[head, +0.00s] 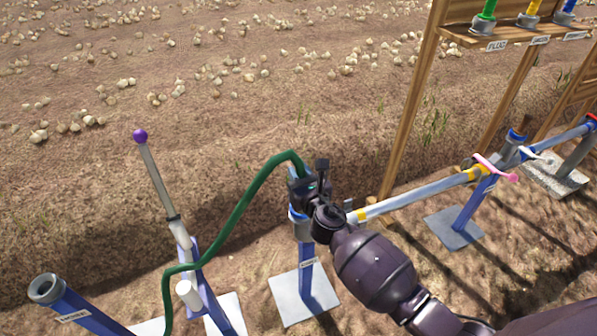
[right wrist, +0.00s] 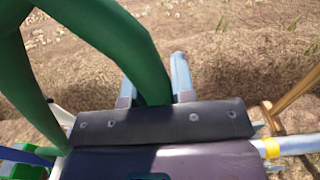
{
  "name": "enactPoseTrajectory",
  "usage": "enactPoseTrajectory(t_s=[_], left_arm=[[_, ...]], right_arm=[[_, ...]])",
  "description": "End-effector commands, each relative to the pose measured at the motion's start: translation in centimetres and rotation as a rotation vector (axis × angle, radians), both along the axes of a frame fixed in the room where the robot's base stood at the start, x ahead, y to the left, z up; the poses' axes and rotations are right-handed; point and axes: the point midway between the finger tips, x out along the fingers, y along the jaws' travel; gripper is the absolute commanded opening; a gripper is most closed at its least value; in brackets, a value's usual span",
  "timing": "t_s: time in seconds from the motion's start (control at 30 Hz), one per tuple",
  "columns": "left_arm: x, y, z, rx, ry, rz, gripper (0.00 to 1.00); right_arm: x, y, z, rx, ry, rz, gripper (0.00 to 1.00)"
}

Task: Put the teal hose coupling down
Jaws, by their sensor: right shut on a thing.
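My right gripper (head: 302,186) is shut at the end of the green hose (head: 268,167), over the top of a blue post with a grey collar (head: 299,222). In the right wrist view the hose (right wrist: 150,70) runs down between the two fingers of the right gripper (right wrist: 154,90). The teal coupling at the hose end is mostly hidden by my gripper in both views. I cannot tell whether it touches the collar. My left gripper is not in view.
A lever with a purple knob (head: 140,136) stands left of the post. An open grey pipe mouth (head: 46,288) is at the lower left. A silver pipe (head: 417,198) runs right. A wooden rack (head: 408,110) holds coloured fittings.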

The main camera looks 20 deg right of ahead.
Motion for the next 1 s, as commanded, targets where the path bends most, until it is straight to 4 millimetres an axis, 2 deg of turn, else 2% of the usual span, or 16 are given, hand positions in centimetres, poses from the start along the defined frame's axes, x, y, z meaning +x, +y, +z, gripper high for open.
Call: enactPoseTrajectory(t_s=[0.03,0.2,0.47,0.6,0.77,1.0], left_arm=[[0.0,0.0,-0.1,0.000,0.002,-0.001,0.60],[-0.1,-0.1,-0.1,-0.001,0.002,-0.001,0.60],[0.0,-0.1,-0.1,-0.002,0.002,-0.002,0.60],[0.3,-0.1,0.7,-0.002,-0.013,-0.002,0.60],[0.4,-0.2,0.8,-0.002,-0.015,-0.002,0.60],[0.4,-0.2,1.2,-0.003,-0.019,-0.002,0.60]], right_arm=[[0.0,0.0,-0.1,0.000,0.000,0.000,0.27],[0.0,0.0,0.0,0.000,-0.001,0.000,0.49],[0.0,0.0,0.1,0.000,-0.001,0.000,0.49],[0.1,0.0,1.2,0.000,-0.006,0.000,0.49],[-2.2,-0.1,0.8,0.000,-0.001,-0.001,0.49],[-6.4,-0.3,0.8,0.001,-0.001,-0.001,0.49]])
